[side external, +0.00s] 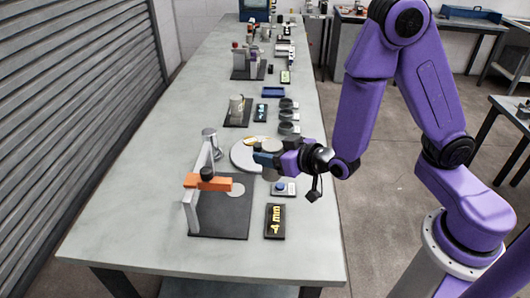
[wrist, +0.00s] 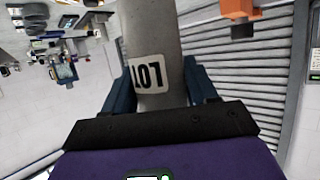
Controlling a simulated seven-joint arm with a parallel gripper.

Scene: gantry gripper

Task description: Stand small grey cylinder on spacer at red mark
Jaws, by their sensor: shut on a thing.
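My gripper (side external: 266,158) is shut on a grey cylinder, held above the table beside a round pale plate (side external: 240,158). In the wrist view the grey cylinder (wrist: 150,35) stands between the blue fingers and bears a white label with black characters. Its lower end is hidden there by the gripper. In the side view the jaws cover its middle. A pale flat disc (side external: 237,189) lies on a dark base plate (side external: 218,225), to the front left of my gripper; I cannot tell whether it is the spacer. I cannot make out a red mark.
An upright stand with an orange arm (side external: 207,183) rises from the dark base plate. A "-4 mm" sign (side external: 275,220) and a blue-button box (side external: 284,188) lie near the right edge. Several dark round holders (side external: 288,115) stand behind. The table's front left is clear.

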